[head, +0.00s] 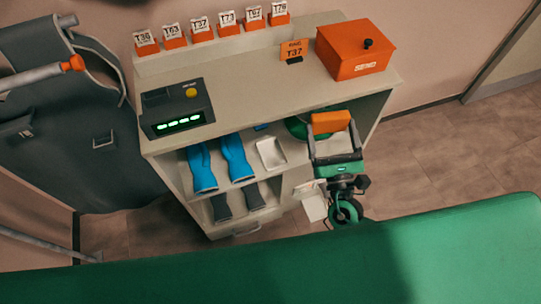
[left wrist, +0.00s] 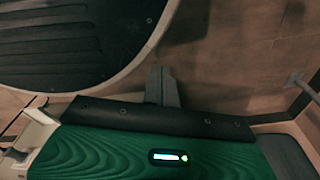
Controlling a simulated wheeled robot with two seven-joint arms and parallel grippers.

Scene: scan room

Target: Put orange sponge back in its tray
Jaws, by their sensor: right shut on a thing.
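The orange sponge (head: 330,121) is held in my right gripper (head: 334,136), between its two fingers, at the right front of the shelf unit. A small white tray (head: 271,153) stands on the upper shelf, left of the sponge, and looks empty. My left gripper (left wrist: 163,88) shows in the left wrist view with its grey fingers together and nothing visible between them. It is not in the head view.
The shelf unit (head: 235,105) bears an orange box (head: 356,50), a T37 card (head: 294,51) and a dark device (head: 177,108). A green round thing (head: 297,127) is partly hidden behind the sponge. A green padded surface (head: 270,262) spans the front.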

